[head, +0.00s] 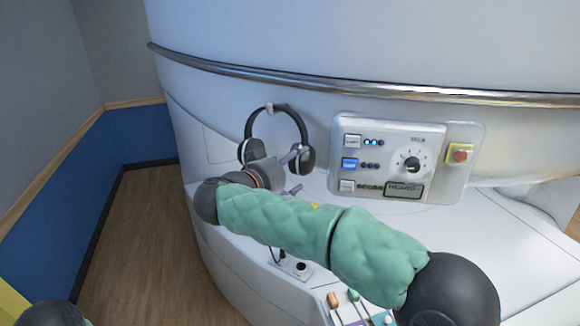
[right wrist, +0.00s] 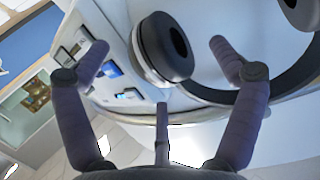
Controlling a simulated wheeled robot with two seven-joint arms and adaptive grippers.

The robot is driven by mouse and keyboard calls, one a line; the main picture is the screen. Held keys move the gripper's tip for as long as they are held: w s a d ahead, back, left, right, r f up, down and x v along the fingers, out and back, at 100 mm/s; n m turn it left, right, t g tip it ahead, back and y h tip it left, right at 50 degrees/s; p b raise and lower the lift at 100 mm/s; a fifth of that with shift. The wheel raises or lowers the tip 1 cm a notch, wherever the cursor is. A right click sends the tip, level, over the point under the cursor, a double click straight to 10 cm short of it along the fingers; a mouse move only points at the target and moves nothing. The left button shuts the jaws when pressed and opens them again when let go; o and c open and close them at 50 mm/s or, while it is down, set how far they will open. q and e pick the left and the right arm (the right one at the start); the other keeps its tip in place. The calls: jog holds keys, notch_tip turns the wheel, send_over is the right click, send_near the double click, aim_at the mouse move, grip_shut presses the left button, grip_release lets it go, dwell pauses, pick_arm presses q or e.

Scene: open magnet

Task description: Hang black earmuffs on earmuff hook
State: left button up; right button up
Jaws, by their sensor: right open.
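The black earmuffs (head: 292,113) hang on the small white earmuff hook (head: 269,107) on the machine's curved front, band up and cups down. In the right wrist view one ear cup (right wrist: 165,48), black with a pale side, shows beyond and between my fingertips, and the band curves off to the right. My right gripper (head: 292,170) is just below and in front of the cups, partly overlapping them. Its fingers (right wrist: 158,46) are spread with nothing held between them. Whether a fingertip touches a cup I cannot tell. My left gripper is not in view.
A control panel (head: 400,190) with buttons and a dial is right of the earmuffs, with a red button on a yellow box (head: 460,155) beside it. A metal rail (head: 350,85) runs above. Small coloured items lie on a low ledge at the bottom.

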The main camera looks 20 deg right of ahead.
jog(key=shift+a, duration=0.1)
jog(key=v, duration=1.1)
notch_tip(320, 180, down, 42)
jog(key=n+g+y+b, duration=0.5)
jog(key=n+g+y, duration=0.2)
jog(key=n, duration=0.3)
jog(key=s+f+m+g+y+b, duration=0.1)
jog(key=s+f+y+b, duration=0.2)
jog(key=s+f, duration=0.4)
jog(key=s+d+f+m+g+y+b, duration=0.1)
jog(key=s+f, duration=0.7)
jog(key=f, duration=1)
jog(key=s+f+g+y+b, duration=0.1)
jog(key=s+f+y+b, duration=0.3)
jog(key=s+f, duration=0.3)
notch_tip(320, 180, down, 5)
jog(key=shift+s+d+f+m+y+b, duration=0.2)
jog(key=shift+s+d+m+y+b, duration=0.1)
jog(key=shift+s+m+b, duration=0.1)
